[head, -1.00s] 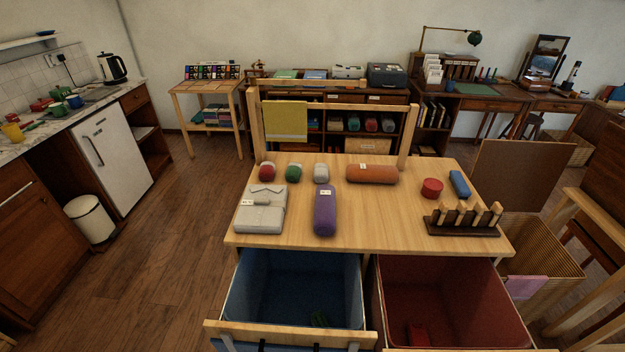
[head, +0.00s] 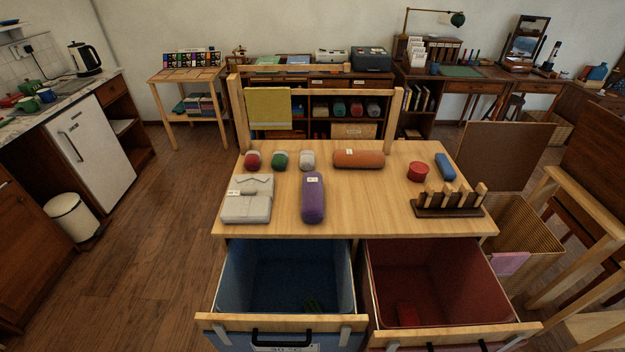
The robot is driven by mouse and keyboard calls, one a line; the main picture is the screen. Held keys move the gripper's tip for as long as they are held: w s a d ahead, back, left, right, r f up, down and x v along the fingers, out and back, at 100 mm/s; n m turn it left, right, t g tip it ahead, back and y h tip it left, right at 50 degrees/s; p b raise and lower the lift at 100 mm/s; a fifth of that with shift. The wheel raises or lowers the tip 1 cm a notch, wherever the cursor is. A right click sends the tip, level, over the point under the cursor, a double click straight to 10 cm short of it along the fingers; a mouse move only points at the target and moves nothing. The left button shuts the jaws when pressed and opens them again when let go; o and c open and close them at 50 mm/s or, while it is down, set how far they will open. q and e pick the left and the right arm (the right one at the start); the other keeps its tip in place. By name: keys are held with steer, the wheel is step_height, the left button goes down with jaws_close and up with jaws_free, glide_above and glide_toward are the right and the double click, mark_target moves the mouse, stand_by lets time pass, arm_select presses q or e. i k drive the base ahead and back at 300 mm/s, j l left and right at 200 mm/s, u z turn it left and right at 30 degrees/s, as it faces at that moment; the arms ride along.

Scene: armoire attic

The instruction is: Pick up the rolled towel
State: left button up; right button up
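Two roll-shaped things lie on the wooden table (head: 385,205) in the head view. An orange roll (head: 362,159) with a small white label lies crosswise near the back. A purple roll (head: 313,203), also labelled, lies lengthwise left of the table's middle. I cannot tell for certain which is the rolled towel. A flat yellow-green cloth (head: 268,108) hangs over the rail behind the table. Neither of my grippers is in view.
Red (head: 252,161), green (head: 280,160) and pale (head: 307,160) small bundles, a grey folded item (head: 248,203), a red round tin (head: 418,172), a blue block (head: 445,167) and a pegged rack (head: 449,204) share the table. Open blue (head: 285,270) and red (head: 440,270) bins stand in front.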

mark_target(312, 206)
steer(key=j+z, duration=0.1)
steer(key=j, duration=0.6)
steer(key=k+j+z, duration=0.1)
steer(key=j, duration=1.25)
steer(key=k+z, duration=0.05)
